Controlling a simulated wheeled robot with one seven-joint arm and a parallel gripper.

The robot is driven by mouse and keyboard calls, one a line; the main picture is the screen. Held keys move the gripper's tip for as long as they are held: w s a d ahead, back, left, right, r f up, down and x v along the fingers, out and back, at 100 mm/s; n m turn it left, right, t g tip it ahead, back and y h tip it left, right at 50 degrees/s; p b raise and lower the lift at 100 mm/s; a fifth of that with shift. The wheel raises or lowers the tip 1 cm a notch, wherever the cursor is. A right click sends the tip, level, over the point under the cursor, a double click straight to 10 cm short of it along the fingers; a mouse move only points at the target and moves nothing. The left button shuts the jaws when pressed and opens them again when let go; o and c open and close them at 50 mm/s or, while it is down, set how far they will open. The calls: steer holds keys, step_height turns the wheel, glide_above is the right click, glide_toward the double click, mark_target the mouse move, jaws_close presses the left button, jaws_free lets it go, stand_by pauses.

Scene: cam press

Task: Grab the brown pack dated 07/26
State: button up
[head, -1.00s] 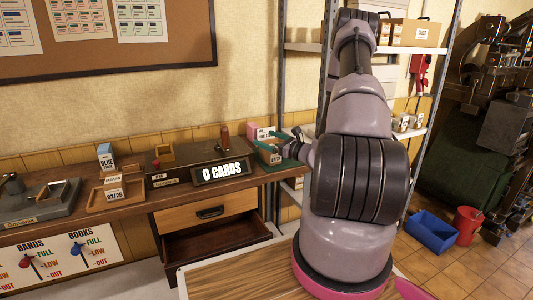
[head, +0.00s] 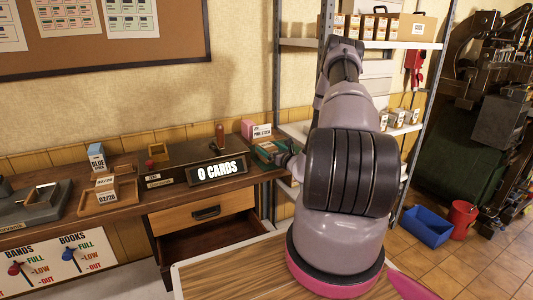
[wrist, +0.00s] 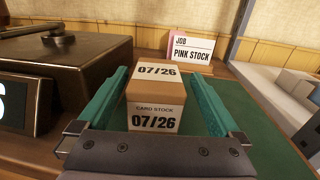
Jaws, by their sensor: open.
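The brown pack (wrist: 153,105) has white labels reading "CARD STOCK 07/26" on its front and "07/26" on top. It stands on a green mat (wrist: 262,130) in the wrist view. My gripper (wrist: 158,78) is open, with its green fingers on either side of the pack. I cannot tell whether either finger touches it. In the head view my gripper (head: 272,150) is at the right end of the bench, and the arm and fingers hide most of the pack there.
A "PINK STOCK" card (wrist: 191,50) stands behind the pack. A dark box (wrist: 65,60) and the "0 CARDS" sign (head: 217,171) are to the left. Another pack, apparently dated 03/26 (head: 105,190), sits in a wooden tray farther left. A metal shelf (head: 400,42) rises at right.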

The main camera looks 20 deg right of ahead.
mark_target(263, 142)
steer(key=w, duration=0.2)
steer(key=w+a, duration=0.1)
steer(key=w, duration=0.2)
jaws_close()
